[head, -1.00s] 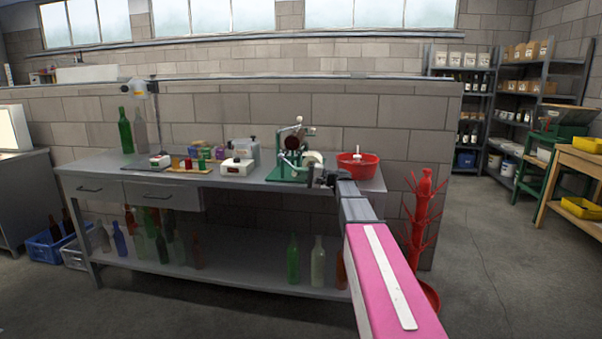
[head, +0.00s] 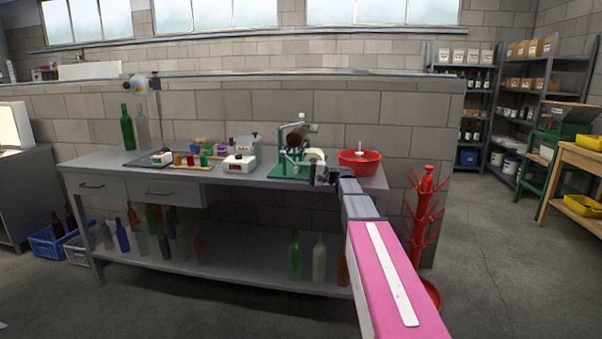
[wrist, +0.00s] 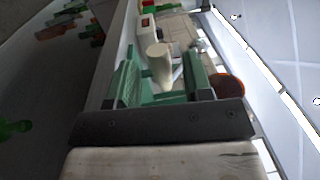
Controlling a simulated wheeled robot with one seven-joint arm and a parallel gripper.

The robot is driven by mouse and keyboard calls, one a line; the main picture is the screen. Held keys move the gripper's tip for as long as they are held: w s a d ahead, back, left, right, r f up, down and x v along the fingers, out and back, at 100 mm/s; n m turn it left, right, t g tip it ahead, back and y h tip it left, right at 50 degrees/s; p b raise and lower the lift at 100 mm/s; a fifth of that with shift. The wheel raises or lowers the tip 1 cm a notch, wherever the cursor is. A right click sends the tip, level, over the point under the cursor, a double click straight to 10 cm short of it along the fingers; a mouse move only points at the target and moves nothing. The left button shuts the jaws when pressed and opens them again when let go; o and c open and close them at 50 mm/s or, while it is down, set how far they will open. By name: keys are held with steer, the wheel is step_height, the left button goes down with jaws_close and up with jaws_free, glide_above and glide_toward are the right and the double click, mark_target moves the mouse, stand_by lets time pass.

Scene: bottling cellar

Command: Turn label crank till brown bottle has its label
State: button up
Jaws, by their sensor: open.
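The green-framed labeller (head: 290,168) stands on the grey bench. The brown bottle (head: 297,137) lies in it, its dark round end facing me; in the wrist view it shows as a brown disc (wrist: 230,88). Whether it bears a label cannot be seen. A cream label roll (head: 314,156) sits to its right and also shows in the wrist view (wrist: 158,62). The crank is too small and partly covered to make out surely. My gripper (head: 325,175) is at the labeller's front right. In the wrist view it is open (wrist: 160,58), its green fingers either side of the roll in the picture, holding nothing.
A red bowl (head: 359,161) stands close to the right of the labeller. A white device (head: 239,164) and small coloured items are to its left. A red bottle tree (head: 424,215) stands beyond the bench's right end. Bottles stand on the lower shelf (head: 220,270).

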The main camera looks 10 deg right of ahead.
steer(key=v, duration=1)
steer(key=shift+d, duration=0.2)
